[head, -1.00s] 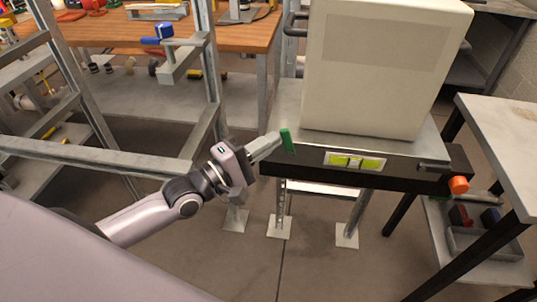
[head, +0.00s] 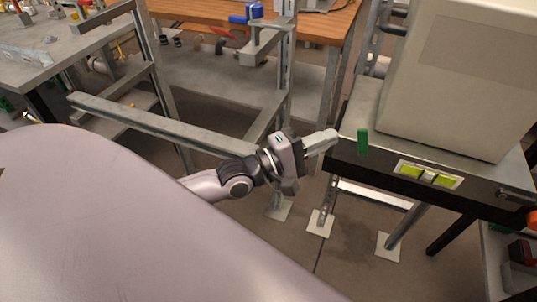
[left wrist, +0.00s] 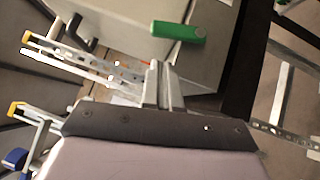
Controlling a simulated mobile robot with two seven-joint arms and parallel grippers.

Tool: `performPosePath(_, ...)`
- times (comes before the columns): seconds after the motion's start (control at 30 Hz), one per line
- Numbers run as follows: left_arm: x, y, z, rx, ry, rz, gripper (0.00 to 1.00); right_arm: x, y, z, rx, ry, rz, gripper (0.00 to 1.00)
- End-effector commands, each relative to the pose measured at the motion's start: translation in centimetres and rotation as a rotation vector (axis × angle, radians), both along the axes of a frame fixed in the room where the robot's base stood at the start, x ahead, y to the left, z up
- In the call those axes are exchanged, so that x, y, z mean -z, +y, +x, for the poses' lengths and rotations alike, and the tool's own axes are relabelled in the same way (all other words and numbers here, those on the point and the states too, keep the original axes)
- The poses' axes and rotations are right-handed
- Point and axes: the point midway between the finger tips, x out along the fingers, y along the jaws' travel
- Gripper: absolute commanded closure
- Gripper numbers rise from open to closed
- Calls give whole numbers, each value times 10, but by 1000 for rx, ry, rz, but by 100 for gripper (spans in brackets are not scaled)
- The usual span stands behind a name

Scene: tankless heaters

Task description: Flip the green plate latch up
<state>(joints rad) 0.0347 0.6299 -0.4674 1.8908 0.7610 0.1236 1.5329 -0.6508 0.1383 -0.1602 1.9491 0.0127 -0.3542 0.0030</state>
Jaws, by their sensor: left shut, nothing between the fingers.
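The green plate latch (head: 363,142) sits at the left front corner of the metal bench plate, below the pale box. It looks upright in the head view, with its lower end over the dark front edge. In the left wrist view the green latch (left wrist: 178,31) lies across the picture above the fingertips. My left gripper (head: 333,138) is shut and empty, just left of the latch with a small gap between them. Its closed fingers also show in the left wrist view (left wrist: 160,70). My right gripper is not in view.
A large pale box (head: 455,80) stands on the bench plate. A yellow-green level (head: 428,175) is on the dark front edge, with an orange knob (head: 533,220) farther right. A grey metal frame (head: 165,125) stands left of my arm. A wooden table (head: 315,32) is behind.

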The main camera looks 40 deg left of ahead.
Motion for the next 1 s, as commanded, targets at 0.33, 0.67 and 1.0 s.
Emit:
performPosePath(0.33,12,23,-41,1,4,3,100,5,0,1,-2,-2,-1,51)
performPosePath(0.67,19,44,-76,0,3,2,100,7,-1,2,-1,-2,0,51)
performPosePath(1.0,20,49,-85,0,0,-1,100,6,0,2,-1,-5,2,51)
